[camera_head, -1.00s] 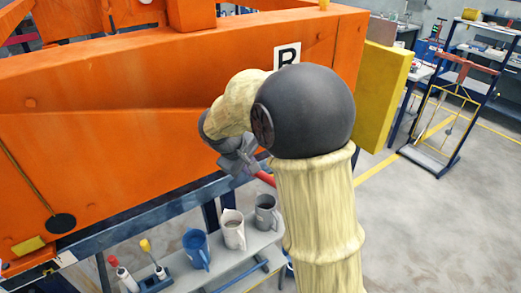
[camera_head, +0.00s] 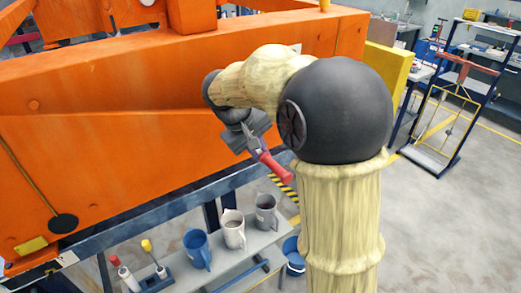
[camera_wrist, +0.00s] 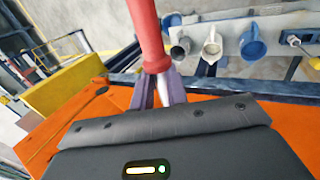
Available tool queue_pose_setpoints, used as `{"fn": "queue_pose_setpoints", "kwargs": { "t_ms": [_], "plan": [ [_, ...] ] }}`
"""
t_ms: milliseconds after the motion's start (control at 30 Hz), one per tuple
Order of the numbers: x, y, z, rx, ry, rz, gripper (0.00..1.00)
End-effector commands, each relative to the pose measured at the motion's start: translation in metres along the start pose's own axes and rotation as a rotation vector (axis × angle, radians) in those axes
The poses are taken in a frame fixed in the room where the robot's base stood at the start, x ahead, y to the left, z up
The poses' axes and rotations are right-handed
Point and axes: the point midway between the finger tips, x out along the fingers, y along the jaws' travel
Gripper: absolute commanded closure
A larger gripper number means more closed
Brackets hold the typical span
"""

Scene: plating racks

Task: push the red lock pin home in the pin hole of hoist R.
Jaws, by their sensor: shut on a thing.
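The red lock pin (camera_head: 275,166) is held in my gripper (camera_head: 253,142), in front of the orange hoist R (camera_head: 110,150). In the head view it slopes down to the right, clear of the hoist's side. In the wrist view the pin (camera_wrist: 147,30) rises from between the two finger tips of my gripper (camera_wrist: 158,92), which are shut on it. The orange surface of the hoist (camera_wrist: 200,112) lies behind my gripper there. My arm covers the plate with the letter R. I cannot make out the pin hole in either view.
A grey shelf (camera_head: 215,270) below the hoist carries a blue mug (camera_head: 196,248), a white mug (camera_head: 232,232) and a grey mug (camera_head: 266,212). A blue bucket (camera_head: 292,258) stands beside it. A yellow block (camera_head: 385,75) is behind my arm.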

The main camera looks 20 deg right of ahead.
Motion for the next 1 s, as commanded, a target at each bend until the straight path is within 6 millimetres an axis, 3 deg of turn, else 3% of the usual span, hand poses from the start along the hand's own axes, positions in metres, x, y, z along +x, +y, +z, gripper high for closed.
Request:
{"fn": "queue_pose_setpoints", "kwargs": {
  "t_ms": [533, 1000],
  "plan": [
    [-0.002, 0.001, -0.042, 0.001, 0.002, 0.002, 1.0],
    [-0.001, 0.001, -0.048, 0.001, 0.002, 0.002, 1.0]
  ]
}}
